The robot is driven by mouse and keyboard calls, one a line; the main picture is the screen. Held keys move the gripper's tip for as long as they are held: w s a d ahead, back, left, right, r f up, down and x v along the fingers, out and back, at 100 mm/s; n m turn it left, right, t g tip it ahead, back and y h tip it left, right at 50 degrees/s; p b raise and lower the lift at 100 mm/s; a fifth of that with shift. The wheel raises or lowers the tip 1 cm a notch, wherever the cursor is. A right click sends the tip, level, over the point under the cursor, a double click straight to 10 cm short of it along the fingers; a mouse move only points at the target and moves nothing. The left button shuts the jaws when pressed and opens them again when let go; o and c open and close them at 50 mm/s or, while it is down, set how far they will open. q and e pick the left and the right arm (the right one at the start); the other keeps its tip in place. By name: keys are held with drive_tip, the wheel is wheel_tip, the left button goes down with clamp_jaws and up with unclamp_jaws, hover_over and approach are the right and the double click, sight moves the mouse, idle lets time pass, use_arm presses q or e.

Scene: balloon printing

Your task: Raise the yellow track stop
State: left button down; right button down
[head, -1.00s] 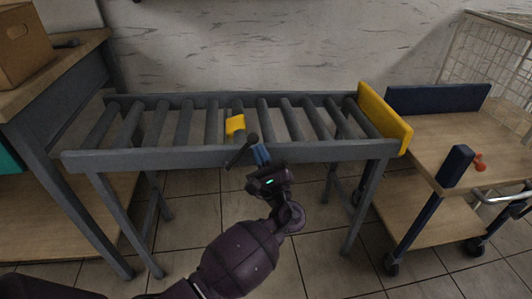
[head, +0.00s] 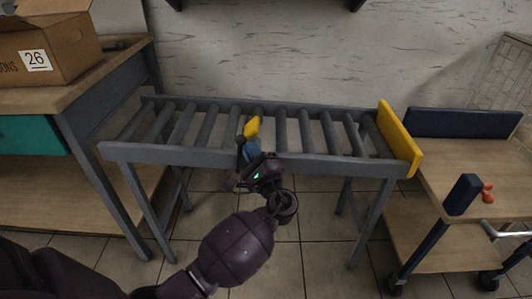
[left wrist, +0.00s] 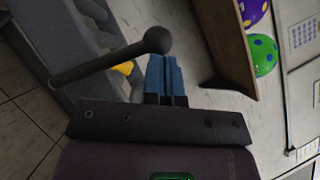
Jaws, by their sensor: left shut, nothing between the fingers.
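The yellow track stop (head: 252,127) is a small yellow plate among the rollers near the middle of the grey roller track (head: 190,154). It looks tilted, and its lower part is hidden behind my gripper. A dark lever with a ball knob (head: 240,139) stands at the track's front rail. My left gripper (head: 250,147) has its blue fingers shut and empty, beside the knob at the front rail. In the left wrist view the lever (left wrist: 105,62) crosses just left of the blue fingertips (left wrist: 165,62); contact is unclear. The yellow stop (left wrist: 123,68) is partly hidden behind the lever. My right gripper is out of view.
A larger yellow plate (head: 399,138) closes the track's right end. A wooden-topped cart (head: 470,165) stands to the right. A bench with a cardboard box (head: 55,50) is at the left. Spotted balloons (left wrist: 264,55) show in the left wrist view. The rollers are otherwise clear.

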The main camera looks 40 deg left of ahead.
use_arm(q)
drive_tip(key=s+a+n+g+h+p, duration=0.1)
drive_tip(key=a+n, duration=0.1)
drive_tip(key=n, duration=0.1)
drive_tip(key=s+a+n+g+h+p, duration=0.1)
drive_tip(key=s+a+n+h+p, duration=0.1)
drive_tip(key=n, duration=0.1)
drive_tip(key=s+a+n+g+h+p, duration=0.1)
drive_tip(key=a+n, duration=0.1)
drive_tip(key=n, duration=0.1)
drive_tip(key=shift+s+a, duration=0.25)
drive_tip(key=shift+a, duration=0.05)
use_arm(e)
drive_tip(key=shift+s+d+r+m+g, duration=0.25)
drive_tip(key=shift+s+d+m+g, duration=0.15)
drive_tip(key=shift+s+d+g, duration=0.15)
use_arm(q)
drive_tip(key=shift+r, duration=0.1)
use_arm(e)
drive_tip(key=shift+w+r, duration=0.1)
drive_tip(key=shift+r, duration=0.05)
